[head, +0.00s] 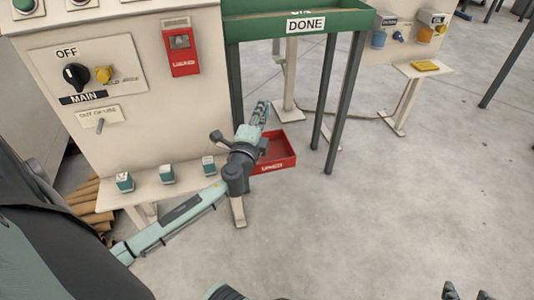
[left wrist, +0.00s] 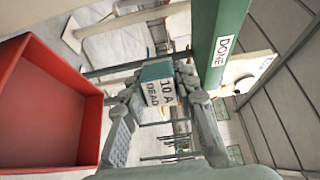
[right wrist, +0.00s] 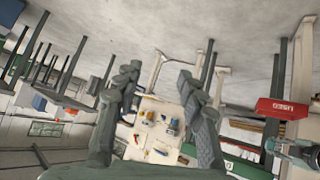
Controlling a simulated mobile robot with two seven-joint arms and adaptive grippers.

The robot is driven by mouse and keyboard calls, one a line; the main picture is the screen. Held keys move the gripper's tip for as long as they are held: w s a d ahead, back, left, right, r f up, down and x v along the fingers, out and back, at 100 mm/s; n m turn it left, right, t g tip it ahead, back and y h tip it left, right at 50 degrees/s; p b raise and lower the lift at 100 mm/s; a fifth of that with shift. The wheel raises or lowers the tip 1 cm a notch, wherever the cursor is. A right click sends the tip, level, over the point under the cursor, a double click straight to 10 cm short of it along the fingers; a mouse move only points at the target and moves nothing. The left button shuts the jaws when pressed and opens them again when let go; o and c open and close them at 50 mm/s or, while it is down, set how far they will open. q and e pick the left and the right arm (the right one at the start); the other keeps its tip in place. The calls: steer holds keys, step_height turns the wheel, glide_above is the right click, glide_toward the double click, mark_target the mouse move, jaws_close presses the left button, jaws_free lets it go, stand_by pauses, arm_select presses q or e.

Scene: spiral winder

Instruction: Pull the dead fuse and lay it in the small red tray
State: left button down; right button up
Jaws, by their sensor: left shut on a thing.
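My left gripper (head: 262,108) is shut on the dead fuse, a white and teal block (left wrist: 158,88) marked "10 A DEAD" in the left wrist view. It holds the fuse in the air, apart from the tray. The small red tray (head: 289,162) lies just below and right of the left wrist in the head view. It also shows at the left of the left wrist view (left wrist: 28,110), where its visible inside is empty. In the right wrist view the tray (right wrist: 284,108) is marked "USED". My right gripper (right wrist: 158,76) has its fingers apart and empty; its tips show at the head view's lower right (head: 467,292).
A cream cabinet (head: 130,135) with a MAIN switch (head: 76,76) set near OFF and a red unit (head: 181,48) stands at left. Several teal-and-white blocks (head: 167,174) sit on its ledge. A green DONE tray (head: 270,28) stands on legs behind.

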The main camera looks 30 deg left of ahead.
arm_select(q)
steer(key=shift+f+b, duration=0.65)
steer(key=shift+f, duration=0.25)
steer(key=shift+f+b, duration=0.85)
steer(key=shift+f, duration=0.15)
arm_select(e)
steer(key=w+a+r+t+y, duration=0.2)
steer(key=a+r+t, duration=0.1)
steer(key=r, duration=0.4)
steer(key=w+a+r+t+y, duration=0.2)
steer(key=a+r+t+y, duration=0.1)
steer(key=a+r, duration=0.3)
steer(key=shift+a+r+n+t, duration=0.25)
steer(key=shift+r+n+t, duration=0.25)
steer(key=shift+t, duration=0.3)
arm_select(q)
steer(key=c, duration=1.1)
jaws_free()
steer(key=shift+s, duration=0.1)
steer(key=v, duration=1.1)
steer(key=shift+s+d+r, duration=0.1)
steer(key=shift+s+d, duration=0.05)
steer(key=shift+s, duration=0.25)
